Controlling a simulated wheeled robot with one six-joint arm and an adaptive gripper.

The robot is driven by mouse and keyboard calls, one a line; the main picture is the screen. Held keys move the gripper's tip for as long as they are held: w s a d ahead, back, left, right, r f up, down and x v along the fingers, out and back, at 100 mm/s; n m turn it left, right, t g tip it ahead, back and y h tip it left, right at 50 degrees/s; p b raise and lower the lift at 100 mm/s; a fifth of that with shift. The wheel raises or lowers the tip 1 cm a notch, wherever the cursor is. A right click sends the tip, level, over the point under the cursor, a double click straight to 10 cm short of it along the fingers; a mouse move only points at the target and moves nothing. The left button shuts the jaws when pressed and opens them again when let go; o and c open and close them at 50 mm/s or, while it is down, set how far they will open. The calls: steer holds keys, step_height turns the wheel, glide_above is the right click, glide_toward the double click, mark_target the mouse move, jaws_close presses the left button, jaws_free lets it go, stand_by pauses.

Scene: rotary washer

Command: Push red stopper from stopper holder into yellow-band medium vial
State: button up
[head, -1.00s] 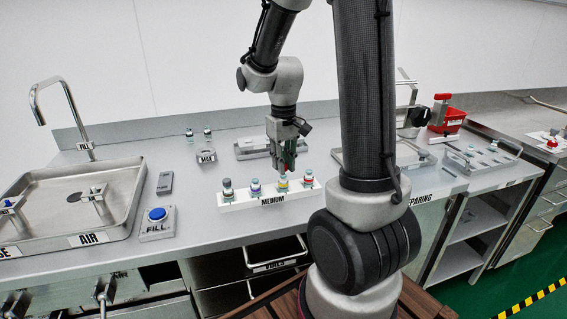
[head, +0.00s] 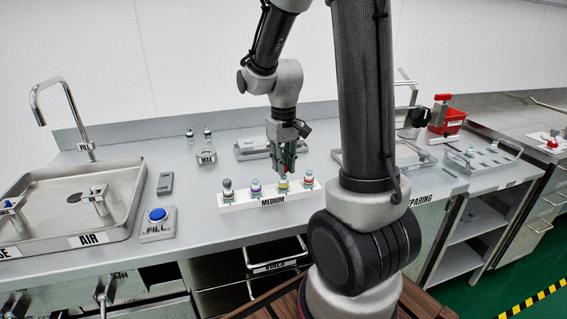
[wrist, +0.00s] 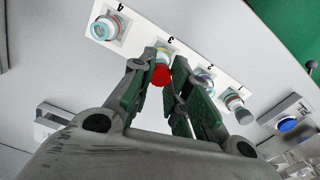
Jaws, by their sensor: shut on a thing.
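The yellow-band medium vial (head: 283,185) stands upright third from the left in the white MEDIUM rack (head: 235,207). In the wrist view, the top of this vial (wrist: 164,55) shows just beyond my fingertips, by the mark 3. My gripper (head: 284,168) points down over it. In the wrist view, my gripper (wrist: 160,78) is shut on the red stopper (wrist: 160,74). The stopper lies in line with the vial's top; whether they touch, I cannot tell. I cannot pick out the stopper holder with certainty.
Other vials stand close by in the rack: red-band (head: 308,180) to the right, purple-band (head: 256,188) and another (head: 228,189) to the left. A grey tray (head: 252,154) lies behind. The FILL button (head: 157,215) and sink (head: 118,212) are left. Bare counter lies before the rack.

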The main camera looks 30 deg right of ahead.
steer(key=shift+f, duration=0.65)
stand_by(0.8)
steer(key=o, duration=0.8)
steer(key=shift+c, duration=0.2)
step_height(320, 180, up, 12)
steer(key=s+a+r+t, duration=0.1)
steer(key=s+r+t, duration=0.1)
steer(key=s, duration=0.6)
steer(key=s+a+r+t, duration=0.2)
steer(key=s, duration=0.6)
steer(key=shift+s, duration=0.25)
